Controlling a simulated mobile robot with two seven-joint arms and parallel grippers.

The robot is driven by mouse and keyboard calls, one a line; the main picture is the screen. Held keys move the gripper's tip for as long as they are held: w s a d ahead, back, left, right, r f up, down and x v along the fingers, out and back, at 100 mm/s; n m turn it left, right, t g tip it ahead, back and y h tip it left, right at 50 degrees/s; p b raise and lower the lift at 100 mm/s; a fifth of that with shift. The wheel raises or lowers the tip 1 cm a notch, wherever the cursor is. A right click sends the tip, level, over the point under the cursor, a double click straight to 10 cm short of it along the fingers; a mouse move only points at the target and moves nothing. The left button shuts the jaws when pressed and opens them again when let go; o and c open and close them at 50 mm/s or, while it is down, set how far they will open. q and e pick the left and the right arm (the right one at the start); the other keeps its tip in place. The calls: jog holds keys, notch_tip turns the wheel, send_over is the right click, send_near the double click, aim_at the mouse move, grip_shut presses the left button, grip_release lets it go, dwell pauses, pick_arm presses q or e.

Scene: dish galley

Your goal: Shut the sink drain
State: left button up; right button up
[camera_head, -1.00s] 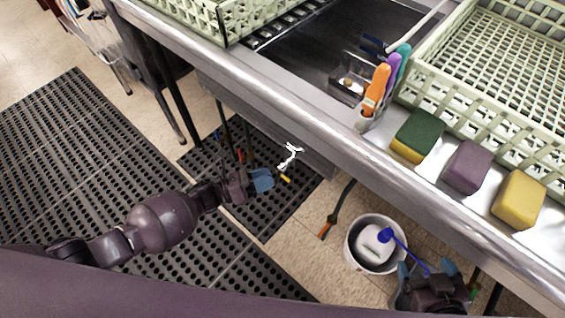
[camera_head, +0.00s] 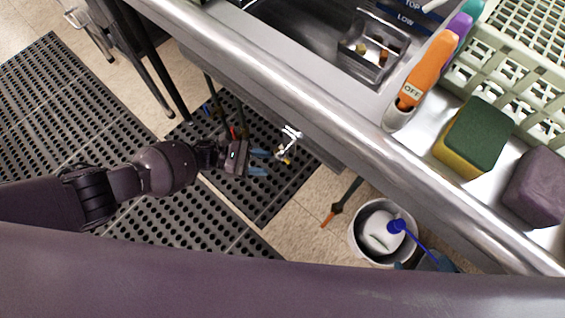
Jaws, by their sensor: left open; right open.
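The sink (camera_head: 310,28) is set in the steel counter, with a small square well (camera_head: 374,48) holding small brownish bits. Below the counter's front edge, a white lever-like handle (camera_head: 289,138) with a yellow tip hangs above the floor mat; whether it is the drain's handle I cannot tell for sure. My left gripper (camera_head: 260,163) is open and empty, its blue fingers pointing right, just left of and below the handle in the picture. A gap shows between them. My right gripper (camera_head: 425,263) is mostly hidden at the lower right, by the bucket.
The steel counter edge (camera_head: 270,92) runs diagonally above the handle. A white bucket (camera_head: 356,238) with a blue-capped bottle (camera_head: 378,232) stands on the floor. An orange OFF-marked handle (camera_head: 426,70), a green-yellow sponge (camera_head: 478,135), a purple sponge (camera_head: 540,188) and a rack (camera_head: 520,75) are on the counter.

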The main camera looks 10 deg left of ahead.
pick_arm(q)
jog(key=shift+s+d, duration=0.15)
jog(key=shift+d, duration=2.8)
grip_shut()
